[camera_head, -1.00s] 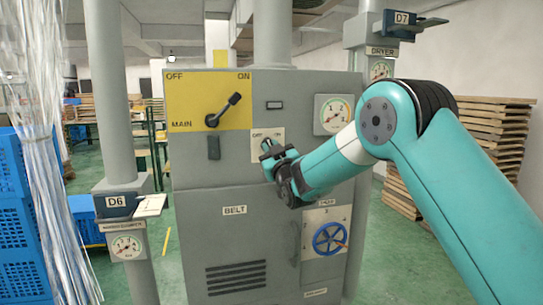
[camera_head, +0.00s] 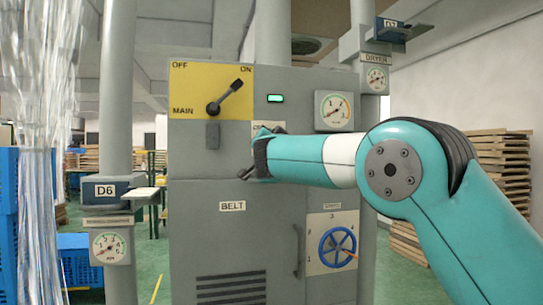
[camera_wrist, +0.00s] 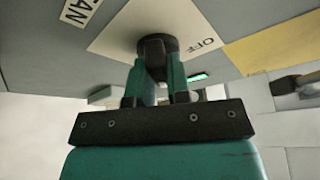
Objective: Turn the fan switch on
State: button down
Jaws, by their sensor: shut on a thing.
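The fan switch is a dark round knob (camera_wrist: 157,43) on a cream plate (camera_wrist: 115,38), with an OFF label (camera_wrist: 194,43) and a FAN sign (camera_wrist: 78,11) in the wrist view. My gripper (camera_wrist: 158,64) has its two fingers shut on the knob. In the head view my gripper (camera_head: 262,152) is up against the grey cabinet, covering the knob and most of the plate (camera_head: 265,126). The knob's exact pointing direction is hard to tell. A small indicator (camera_head: 275,99) above the plate glows green; it also shows in the wrist view (camera_wrist: 198,78).
The MAIN lever (camera_head: 225,97) on its yellow panel tilts towards ON. A gauge (camera_head: 334,111) sits right of the indicator, and a blue handwheel (camera_head: 337,247) is lower right. Post D6 (camera_head: 117,210) stands left and the dryer post (camera_head: 371,130) right.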

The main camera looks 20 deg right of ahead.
jog(key=shift+m+g+h+b, duration=0.5)
jog(key=shift+m+h+b, duration=0.15)
jog(key=shift+m, duration=0.95)
jog(key=c, duration=1.1)
grip_release()
jog(key=shift+a, duration=0.1)
jog(key=b+v, duration=0.6)
jog(key=v, duration=1.1)
jog(key=shift+s+a, duration=0.1)
jog(key=shift+s, duration=0.1)
